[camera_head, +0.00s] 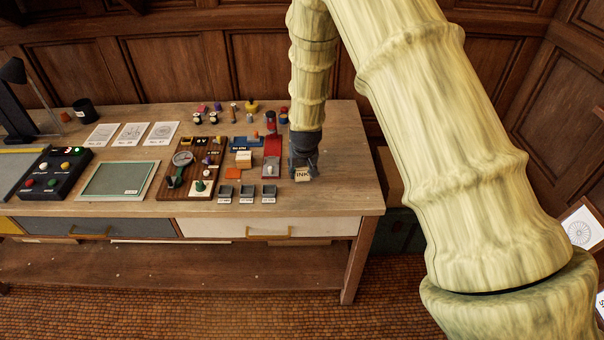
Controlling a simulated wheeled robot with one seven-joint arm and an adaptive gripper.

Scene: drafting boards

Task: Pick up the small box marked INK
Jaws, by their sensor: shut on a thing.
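The small box marked INK (302,175) is pale, with dark lettering on the side facing me. It is at the right part of the wooden table (345,165). My gripper (303,167) points down over it and is shut on it. The gripper covers the top of the box. I cannot tell whether the box touches the tabletop or is slightly above it.
Left of the box are a red block-like stand (271,158), an orange piece (240,173) and small grey trays (269,191). A wooden board (170,190) holds a magnifier-like tool. The tabletop right of the box is clear up to its edge.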

